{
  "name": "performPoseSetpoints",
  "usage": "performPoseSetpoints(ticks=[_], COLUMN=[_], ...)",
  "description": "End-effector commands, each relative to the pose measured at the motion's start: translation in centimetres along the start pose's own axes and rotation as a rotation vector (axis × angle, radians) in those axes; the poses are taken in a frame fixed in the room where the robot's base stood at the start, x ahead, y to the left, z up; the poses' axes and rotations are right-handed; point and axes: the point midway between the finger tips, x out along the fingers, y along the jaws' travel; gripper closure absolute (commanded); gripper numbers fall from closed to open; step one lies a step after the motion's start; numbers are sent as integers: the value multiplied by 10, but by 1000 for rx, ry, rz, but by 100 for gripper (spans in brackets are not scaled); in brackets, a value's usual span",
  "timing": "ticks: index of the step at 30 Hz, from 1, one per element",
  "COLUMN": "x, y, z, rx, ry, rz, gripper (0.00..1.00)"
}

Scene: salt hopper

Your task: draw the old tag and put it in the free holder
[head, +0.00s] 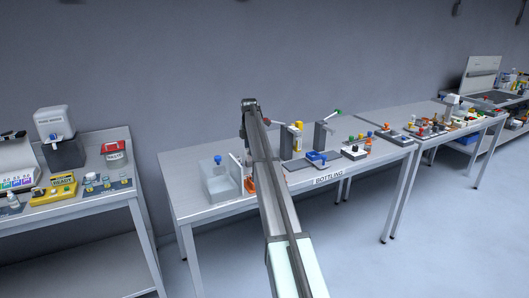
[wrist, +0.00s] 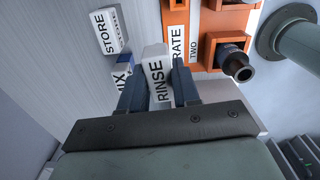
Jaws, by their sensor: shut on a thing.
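My gripper (wrist: 158,92) has its two dark blue fingers shut on a white tag (wrist: 157,70) marked RINSE. Beside it on the left a tag marked STORE (wrist: 112,33) shows, and a tag ending in IX (wrist: 122,77) is partly hidden by the left finger. Just right of the held tag is a white label reading RATE (wrist: 178,45), its start cut off, against an orange part (wrist: 207,20). I cannot tell which holder is free. In the head view my arm covers the gripper and the tag.
An orange block marked TWO (wrist: 212,52) with a dark round knob (wrist: 237,64) and a grey-green cylinder (wrist: 295,35) stand close on the right. In the head view, a clear bin (head: 220,180) and a blue-topped device (head: 317,157) stand on the bottling table (head: 210,209).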

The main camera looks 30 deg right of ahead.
Motion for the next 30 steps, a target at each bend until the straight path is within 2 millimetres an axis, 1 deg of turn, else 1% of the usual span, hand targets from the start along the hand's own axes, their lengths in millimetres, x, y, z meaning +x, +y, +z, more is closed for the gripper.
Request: performPoseSetpoints(ticks=[1, 6, 8, 9, 13, 15, 16, 24, 30], x=[-3, -12, -15, -16, -22, -27, -28, -28, -28], y=[12, 42, 50, 56, 71, 80, 82, 80, 80], z=[-20, -75, -91, -102, -126, -134, -131, -130, -130], rx=[-22, -82, -99, -110, -117, -98, -74, 59, 83], ry=[-1, -3, -3, -3, -3, -2, -2, 2, 2], rz=[2, 8, 10, 11, 12, 11, 9, -2, -2], gripper=[100, 100, 100, 100, 100, 100, 100, 100, 100])
